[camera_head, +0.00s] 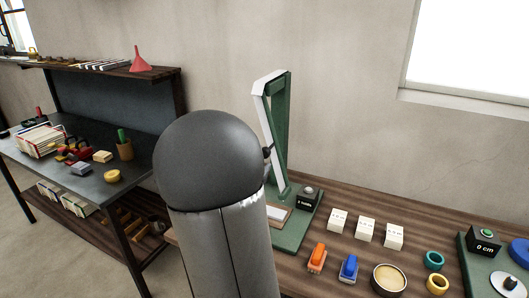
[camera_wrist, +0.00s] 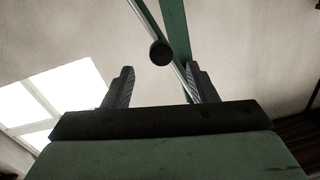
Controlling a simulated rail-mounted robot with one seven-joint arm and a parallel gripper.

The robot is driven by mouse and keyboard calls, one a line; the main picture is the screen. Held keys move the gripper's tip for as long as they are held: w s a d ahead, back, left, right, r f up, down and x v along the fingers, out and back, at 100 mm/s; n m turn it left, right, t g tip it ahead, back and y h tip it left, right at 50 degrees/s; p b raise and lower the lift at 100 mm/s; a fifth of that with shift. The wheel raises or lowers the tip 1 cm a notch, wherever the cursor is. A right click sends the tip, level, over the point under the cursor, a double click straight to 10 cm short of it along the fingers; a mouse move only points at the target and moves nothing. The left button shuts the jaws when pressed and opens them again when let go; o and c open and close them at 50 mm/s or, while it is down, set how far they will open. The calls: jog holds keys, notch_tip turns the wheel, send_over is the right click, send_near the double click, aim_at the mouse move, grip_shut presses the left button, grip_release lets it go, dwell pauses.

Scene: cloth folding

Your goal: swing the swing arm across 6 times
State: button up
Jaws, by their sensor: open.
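The swing arm (camera_head: 268,125) looks like a pale bar leaning beside a green upright post (camera_head: 280,105) on a green base at the bench's back. A dark round knob (camera_head: 267,152) sticks out from it, partly hidden behind my own grey arm link in the head view. In the wrist view, the knob (camera_wrist: 160,53) is in front of the pale bar (camera_wrist: 143,20), with the green post (camera_wrist: 174,30) behind. My gripper (camera_wrist: 160,72) is open, with a finger on each side below the knob, and nothing is between the fingers. The head view hides my gripper.
The base carries a black box (camera_head: 307,197) with a small display. White blocks (camera_head: 366,228), an orange item (camera_head: 317,257), a blue item (camera_head: 349,267) and a round dish (camera_head: 389,279) stand to the right. A cluttered dark table (camera_head: 84,182) is at the left.

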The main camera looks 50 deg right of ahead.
jog(key=p+x, duration=0.1)
jog(key=x, duration=0.6)
jog(key=shift+w+d, duration=0.1)
jog(key=shift+d, duration=0.25)
jog(key=shift+f, duration=0.15)
grip_shut()
